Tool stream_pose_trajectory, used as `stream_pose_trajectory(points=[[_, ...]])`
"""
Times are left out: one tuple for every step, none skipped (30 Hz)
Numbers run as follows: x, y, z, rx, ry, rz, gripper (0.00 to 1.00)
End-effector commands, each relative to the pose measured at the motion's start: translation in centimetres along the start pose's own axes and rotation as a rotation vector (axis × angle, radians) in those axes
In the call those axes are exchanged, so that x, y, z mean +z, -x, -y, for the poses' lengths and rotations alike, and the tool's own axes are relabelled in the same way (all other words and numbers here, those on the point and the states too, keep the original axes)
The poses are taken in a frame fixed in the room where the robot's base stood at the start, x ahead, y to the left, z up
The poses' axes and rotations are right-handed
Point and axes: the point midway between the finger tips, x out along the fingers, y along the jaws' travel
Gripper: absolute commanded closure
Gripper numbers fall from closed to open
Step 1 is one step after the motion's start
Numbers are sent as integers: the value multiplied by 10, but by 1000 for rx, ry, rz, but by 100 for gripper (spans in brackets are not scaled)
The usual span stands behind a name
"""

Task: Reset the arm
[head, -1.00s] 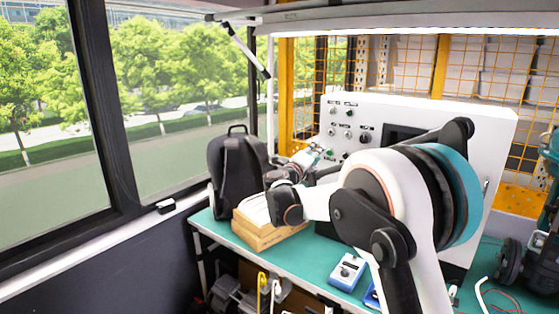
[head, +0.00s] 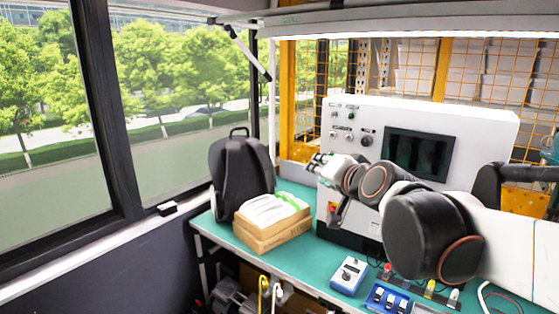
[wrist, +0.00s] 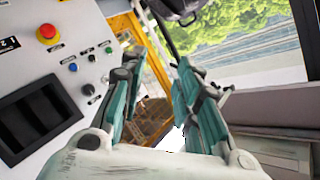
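My gripper (head: 322,166) is raised in front of the left part of the white control cabinet (head: 465,128), above the green workbench. In the wrist view my gripper (wrist: 160,66) shows two teal fingers spread apart with nothing between them. My arm comes in from the right and is partly folded, covering part of the cabinet's lower front. The cabinet's panel fills the left of the wrist view, with a red button (wrist: 47,33), small knobs and a dark screen (wrist: 38,119).
A black backpack (head: 238,178) and a cardboard box (head: 262,237) holding white items stand at the bench's left end. A blue-and-white meter (head: 348,273) and a blue tray (head: 386,299) lie near the front edge. Windows line the left.

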Motion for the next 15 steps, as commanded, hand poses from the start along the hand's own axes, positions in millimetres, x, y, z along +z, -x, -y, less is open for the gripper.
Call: stream_pose_trajectory(points=[[15, 19, -13, 31, 54, 42, 70], [24, 30, -21, 51, 87, 70, 70], [36, 44, -33, 79, 132, 109, 70], [46, 55, -42, 100, 165, 138, 70], [56, 66, -51, 121, 197, 167, 70], [68, 81, -64, 152, 239, 205, 70], [78, 92, -75, 175, 270, 235, 70], [88, 103, -85, 199, 299, 264, 70], [100, 119, -100, 231, 339, 305, 70], [109, 130, -110, 255, 367, 334, 70], [118, 141, -121, 279, 392, 362, 70], [129, 155, -135, 310, 424, 397, 70], [136, 165, -145, 332, 445, 422, 70], [143, 175, -154, 353, 465, 446, 70], [151, 186, -164, 378, 488, 474, 70]])
